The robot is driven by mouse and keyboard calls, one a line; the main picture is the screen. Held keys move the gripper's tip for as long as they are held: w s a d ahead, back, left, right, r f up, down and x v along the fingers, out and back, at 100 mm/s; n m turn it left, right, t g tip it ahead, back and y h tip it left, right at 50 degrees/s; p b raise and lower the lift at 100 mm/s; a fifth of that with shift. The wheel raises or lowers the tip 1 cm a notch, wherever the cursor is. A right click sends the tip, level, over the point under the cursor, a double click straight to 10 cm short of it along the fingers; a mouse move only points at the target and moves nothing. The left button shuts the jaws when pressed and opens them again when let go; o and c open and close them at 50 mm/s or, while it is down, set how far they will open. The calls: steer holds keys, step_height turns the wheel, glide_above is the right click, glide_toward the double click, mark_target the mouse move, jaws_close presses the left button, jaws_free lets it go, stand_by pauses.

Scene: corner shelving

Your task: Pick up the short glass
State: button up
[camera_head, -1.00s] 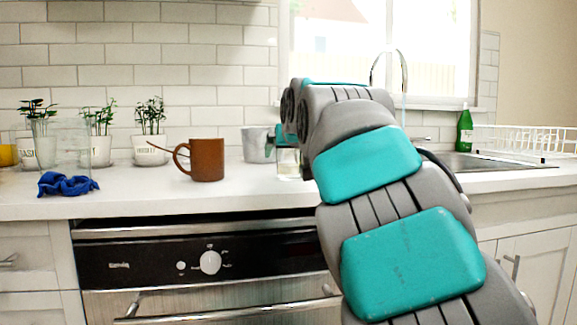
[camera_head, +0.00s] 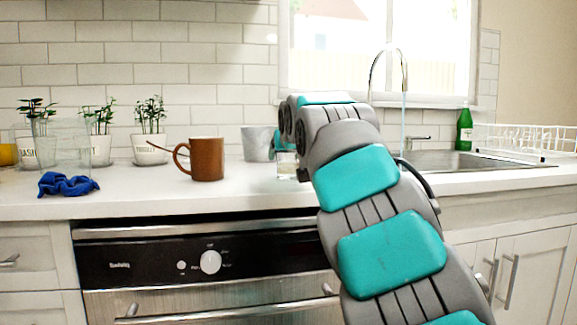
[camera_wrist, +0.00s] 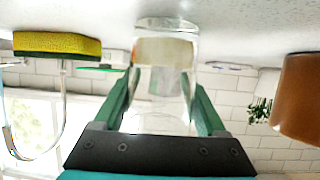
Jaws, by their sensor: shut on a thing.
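The short glass (camera_wrist: 160,85) is clear and stands between the two green fingers of my gripper (camera_wrist: 162,100) in the wrist view, which shows the counter at the top. The fingers are shut on its sides. In the head view, only part of the short glass (camera_head: 287,168) shows, low at the counter to the left of my arm. My gripper is mostly hidden there behind my own wrist. I cannot tell whether the glass touches the counter.
A brown mug (camera_head: 207,160) stands left of the glass, with a grey cup (camera_head: 257,143) close behind. A sponge (camera_wrist: 57,45) shows in the wrist view. The sink (camera_head: 460,160) is right.

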jaws_close()
stand_by(0.3)
steer(key=shift+r, duration=0.15)
